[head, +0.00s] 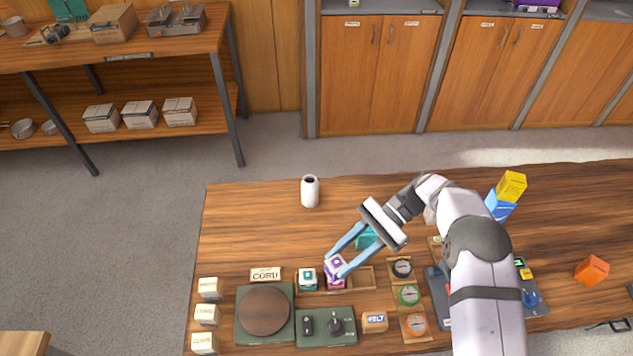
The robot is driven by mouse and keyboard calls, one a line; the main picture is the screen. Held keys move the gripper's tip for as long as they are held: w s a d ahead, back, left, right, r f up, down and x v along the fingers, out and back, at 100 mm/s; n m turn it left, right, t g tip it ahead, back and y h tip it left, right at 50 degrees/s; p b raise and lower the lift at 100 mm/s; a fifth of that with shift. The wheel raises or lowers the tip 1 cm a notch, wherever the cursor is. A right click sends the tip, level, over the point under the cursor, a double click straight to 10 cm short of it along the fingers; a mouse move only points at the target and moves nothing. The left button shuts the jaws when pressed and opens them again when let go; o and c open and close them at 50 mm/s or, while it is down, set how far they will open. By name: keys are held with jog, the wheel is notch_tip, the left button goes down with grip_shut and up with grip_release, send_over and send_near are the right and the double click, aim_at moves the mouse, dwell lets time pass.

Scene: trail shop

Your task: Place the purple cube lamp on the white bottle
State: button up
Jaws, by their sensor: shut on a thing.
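The purple cube lamp (335,271) has white faces or trim and sits between the fingers of my gripper (334,264). My gripper is shut on it, with blue fingers reaching down from the right. The cube is at the wooden tray (359,279); I cannot tell whether it touches the tray or is lifted off it. The white bottle (310,192) stands upright on the table further back, with a dark open top. It is apart from my gripper and nothing is on it.
A teal-and-white cube (307,279) is just left of the purple one. A teal object (366,238) lies behind my fingers. Compasses (402,268) stand in a rack to the right. A turntable-like disc (265,311) is at front left. The table around the bottle is clear.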

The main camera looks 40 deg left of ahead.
jog(key=w+a+r+m+t+y+b, duration=0.1)
jog(key=w+a+r+m+t+y, duration=0.15)
jog(key=a, duration=0.45)
jog(key=w+a+r+m+t+y+b, duration=0.1)
jog(key=w+a+r+m+t+y, duration=0.2)
jog(key=a, duration=0.4)
notch_tip(320, 180, up, 8)
jog(key=m+t+y+b, duration=0.2)
jog(key=m+t, duration=0.9)
jog(key=m, duration=0.2)
send_over(313, 183)
jog(key=shift+s+f, duration=0.1)
jog(key=shift+f, duration=0.05)
jog(key=shift+f, duration=0.1)
notch_tip(313, 183, down, 6)
jog(key=shift+r+b, duration=0.25)
jog(key=shift+b, duration=0.8)
jog(key=shift+f, duration=2.15)
jog(key=shift+f+b, duration=0.15)
jog(key=shift+b, duration=0.2)
